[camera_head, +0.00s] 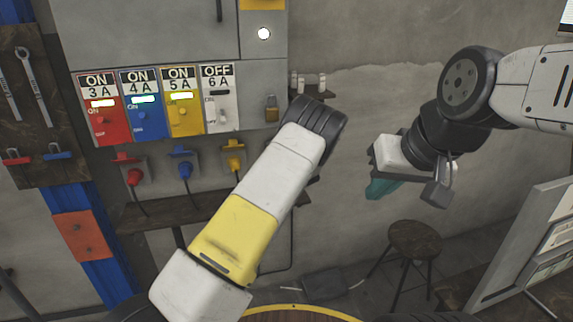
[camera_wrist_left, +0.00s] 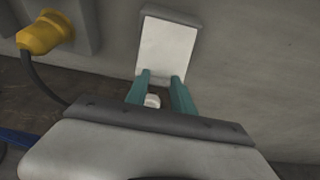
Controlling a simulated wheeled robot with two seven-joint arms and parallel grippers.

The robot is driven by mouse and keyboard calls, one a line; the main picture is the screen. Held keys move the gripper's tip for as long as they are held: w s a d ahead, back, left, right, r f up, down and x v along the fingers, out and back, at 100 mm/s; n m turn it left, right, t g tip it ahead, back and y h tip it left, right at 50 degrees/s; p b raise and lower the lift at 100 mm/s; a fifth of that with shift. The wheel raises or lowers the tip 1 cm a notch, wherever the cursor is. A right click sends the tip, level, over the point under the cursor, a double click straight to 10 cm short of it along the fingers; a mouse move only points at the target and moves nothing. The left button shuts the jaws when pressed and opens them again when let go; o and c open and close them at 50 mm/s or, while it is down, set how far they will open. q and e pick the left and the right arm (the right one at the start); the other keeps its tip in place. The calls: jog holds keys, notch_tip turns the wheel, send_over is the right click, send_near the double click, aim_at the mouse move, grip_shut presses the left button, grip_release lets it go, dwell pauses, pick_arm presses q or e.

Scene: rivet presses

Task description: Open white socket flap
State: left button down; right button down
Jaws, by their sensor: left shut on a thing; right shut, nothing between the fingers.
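The white socket flap (camera_wrist_left: 166,45) is a white panel with a grey rim on the wall in the left wrist view. I cannot tell how far it is open. My left gripper (camera_wrist_left: 162,78) has its teal fingertips at the flap's lower edge and is shut on it, with a gap between the fingers. A small white knob (camera_wrist_left: 152,101) shows between the fingers. In the head view my left arm hides this gripper and the flap. My right gripper (camera_head: 381,188) is shut and empty, in the air at the right, away from the panel.
Red, blue, yellow and white breakers (camera_head: 219,108) line the panel; the white one reads OFF 6 A. Red, blue and yellow plugs (camera_head: 234,158) sit below; the yellow plug (camera_wrist_left: 42,36) is left of the flap. A stool (camera_head: 414,240) and a white-framed board (camera_head: 535,245) stand at the right.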

pick_arm(q)
jog(key=shift+w+r, duration=0.25)
jog(key=shift+r, duration=0.35)
jog(key=c, duration=1.3)
grip_release()
jog(key=shift+o, duration=1.1)
jog(key=shift+s+f, duration=0.1)
jog(key=shift+f, duration=0.1)
jog(key=v, duration=0.7)
jog(key=shift+s+d, duration=0.15)
jog(key=shift+s, duration=0.2)
jog(key=shift+r, duration=0.1)
